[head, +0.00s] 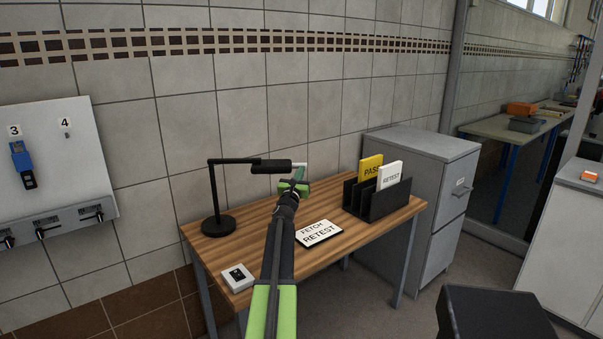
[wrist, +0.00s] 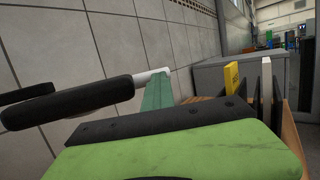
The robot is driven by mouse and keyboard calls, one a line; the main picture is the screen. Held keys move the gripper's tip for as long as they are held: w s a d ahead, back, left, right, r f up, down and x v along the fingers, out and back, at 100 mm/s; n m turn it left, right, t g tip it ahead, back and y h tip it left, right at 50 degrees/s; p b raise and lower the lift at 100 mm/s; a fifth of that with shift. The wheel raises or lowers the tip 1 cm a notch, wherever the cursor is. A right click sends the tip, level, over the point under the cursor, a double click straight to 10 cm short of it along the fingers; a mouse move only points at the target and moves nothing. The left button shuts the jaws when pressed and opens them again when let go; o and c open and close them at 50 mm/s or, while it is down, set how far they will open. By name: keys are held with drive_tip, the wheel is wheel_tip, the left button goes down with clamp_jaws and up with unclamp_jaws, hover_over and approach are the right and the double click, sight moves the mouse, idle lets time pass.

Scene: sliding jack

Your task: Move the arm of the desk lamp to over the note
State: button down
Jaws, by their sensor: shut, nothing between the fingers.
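The black desk lamp (head: 217,224) stands at the left back of the wooden desk. Its arm reaches right, ending in a black cylindrical head (head: 271,166) with a short white tip; the head also shows at left in the wrist view (wrist: 75,103). The note (head: 319,233), a white card reading "FETCH RETEST", lies on the desk, nearer and to the right of the lamp head. My gripper (head: 300,174) is shut and empty, close by the white tip. In the wrist view its teal fingers (wrist: 158,92) appear right at that tip; I cannot tell if they touch.
A black rack (head: 378,205) with a yellow PASS card and a white RETEST card stands at the desk's right. A white switch box (head: 238,277) sits at the front left corner. A grey cabinet (head: 432,165) adjoins the desk; the tiled wall is behind.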

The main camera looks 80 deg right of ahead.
drive_tip(key=shift+d+r, duration=0.4)
drive_tip(key=shift+d, duration=0.05)
drive_tip(key=s+a+f+b, duration=0.1)
drive_tip(key=s+a+f, duration=0.1)
drive_tip(key=a, duration=0.5)
drive_tip(key=s+a+f+b, duration=0.2)
drive_tip(key=a, duration=0.4)
drive_tip(key=shift+a+f+b, duration=0.2)
drive_tip(key=shift+a+b, duration=0.1)
drive_tip(key=shift+a, duration=0.1)
drive_tip(key=shift+w, duration=0.2)
